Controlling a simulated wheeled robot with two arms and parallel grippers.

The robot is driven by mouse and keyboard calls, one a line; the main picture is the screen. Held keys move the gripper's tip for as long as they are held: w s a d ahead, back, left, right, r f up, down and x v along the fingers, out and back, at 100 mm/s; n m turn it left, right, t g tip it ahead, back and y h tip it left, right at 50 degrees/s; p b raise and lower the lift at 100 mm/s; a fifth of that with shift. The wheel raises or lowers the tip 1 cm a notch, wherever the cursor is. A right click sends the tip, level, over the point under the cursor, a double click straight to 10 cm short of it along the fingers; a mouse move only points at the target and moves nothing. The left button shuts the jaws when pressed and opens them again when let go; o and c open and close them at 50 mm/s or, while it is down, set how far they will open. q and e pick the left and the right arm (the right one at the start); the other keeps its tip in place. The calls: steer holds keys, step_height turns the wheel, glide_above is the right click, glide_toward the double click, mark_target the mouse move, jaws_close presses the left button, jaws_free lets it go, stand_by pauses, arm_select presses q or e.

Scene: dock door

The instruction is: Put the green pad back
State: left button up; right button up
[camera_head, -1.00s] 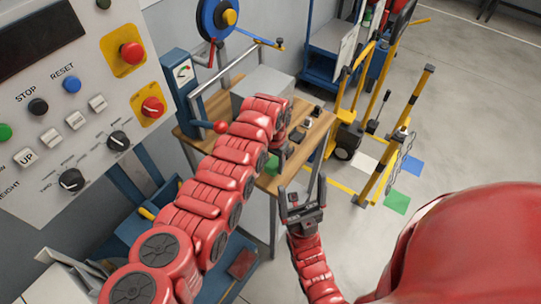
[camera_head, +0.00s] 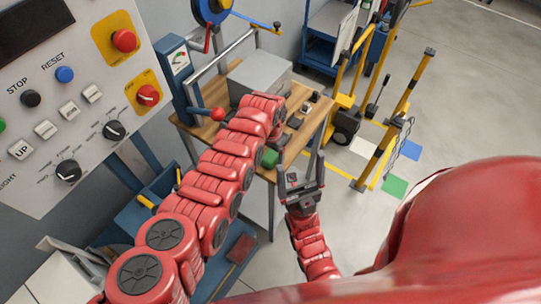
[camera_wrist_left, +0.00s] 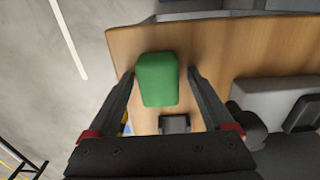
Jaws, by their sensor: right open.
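The green pad (camera_head: 269,157) is a rounded block near the front edge of the wooden workbench (camera_head: 299,137). My red left arm reaches over the bench and hides part of this area in the head view. In the left wrist view the green pad (camera_wrist_left: 157,79) lies on the wood between the spread fingertips of my left gripper (camera_wrist_left: 161,72). There is a gap at the right finger; the left finger looks very close to the pad. My right gripper (camera_head: 303,176) is open and empty, pointing up in front of the bench.
A grey box (camera_head: 262,73) and small dark items (camera_head: 305,108) sit on the bench. A control panel (camera_head: 70,100) with buttons stands at left. Yellow posts and a trolley (camera_head: 345,122) stand at right. Coloured floor squares, one green (camera_head: 394,187), lie on open floor.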

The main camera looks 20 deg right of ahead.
mark_target(271, 155)
arm_select(q)
steer(key=shift+s+r, duration=0.1)
steer(key=shift+r+p, duration=0.35)
steer(key=shift+p, duration=0.05)
steer(key=shift+d+r, duration=0.1)
steer(key=shift+r, duration=0.25)
step_height(271, 155, up, 7)
steer(key=b, duration=0.2)
steer(key=shift+f+b, duration=0.15)
steer(key=shift+b, duration=0.2)
steer(key=shift+r+p, duration=0.3)
steer(key=shift+r, duration=1.8)
